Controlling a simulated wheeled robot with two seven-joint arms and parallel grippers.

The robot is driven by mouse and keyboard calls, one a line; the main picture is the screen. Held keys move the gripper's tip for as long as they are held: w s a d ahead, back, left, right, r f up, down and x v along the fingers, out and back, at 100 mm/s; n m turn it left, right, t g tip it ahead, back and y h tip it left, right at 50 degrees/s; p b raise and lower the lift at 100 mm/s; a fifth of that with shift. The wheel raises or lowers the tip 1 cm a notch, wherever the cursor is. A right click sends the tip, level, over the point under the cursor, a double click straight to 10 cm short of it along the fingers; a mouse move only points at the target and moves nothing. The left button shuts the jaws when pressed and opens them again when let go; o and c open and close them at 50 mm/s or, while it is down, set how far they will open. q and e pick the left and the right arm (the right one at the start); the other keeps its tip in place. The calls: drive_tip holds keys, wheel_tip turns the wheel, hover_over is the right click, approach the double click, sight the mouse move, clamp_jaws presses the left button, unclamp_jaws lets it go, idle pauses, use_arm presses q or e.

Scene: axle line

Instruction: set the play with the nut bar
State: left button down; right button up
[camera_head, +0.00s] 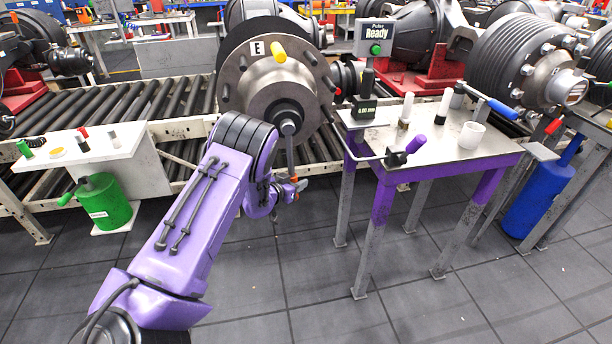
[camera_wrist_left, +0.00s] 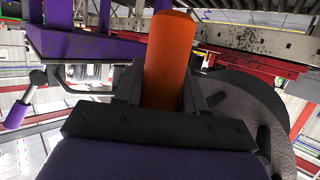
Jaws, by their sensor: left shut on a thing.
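The hub (camera_head: 262,86), a large grey disc with studs and a label E, stands on the roller line in the head view. The nut bar (camera_head: 291,155) is a dark rod running down from the nut (camera_head: 288,127) at the hub's centre. My left gripper (camera_head: 290,190) is at the bar's lower end, in front of the line. It is shut on the bar's orange handle (camera_wrist_left: 168,60), which fills the space between the fingers in the wrist view. A gauge (camera_head: 364,108) on the purple-legged table reads 0.00 mm. The sign (camera_head: 376,38) reads Pulse Ready. My right gripper is out of view.
The purple-legged table (camera_head: 440,150) stands close to the right of my left gripper. A white bench (camera_head: 90,165) and green canister (camera_head: 104,203) stand left. The floor in front is clear.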

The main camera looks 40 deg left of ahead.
use_arm(q)
drive_tip(key=shift+s+a+f+g, duration=0.1)
drive_tip(key=shift+s+a+g, duration=0.2)
drive_tip(key=shift+s+a, duration=0.25)
drive_tip(key=shift+d, duration=0.1)
drive_tip(key=c, duration=0.8)
unclamp_jaws()
drive_tip(key=shift+o, duration=0.2)
drive_tip(key=shift+s, duration=0.1)
drive_tip(key=b+v, duration=0.1)
drive_tip(key=v, duration=0.9)
drive_tip(key=shift+s, duration=0.2)
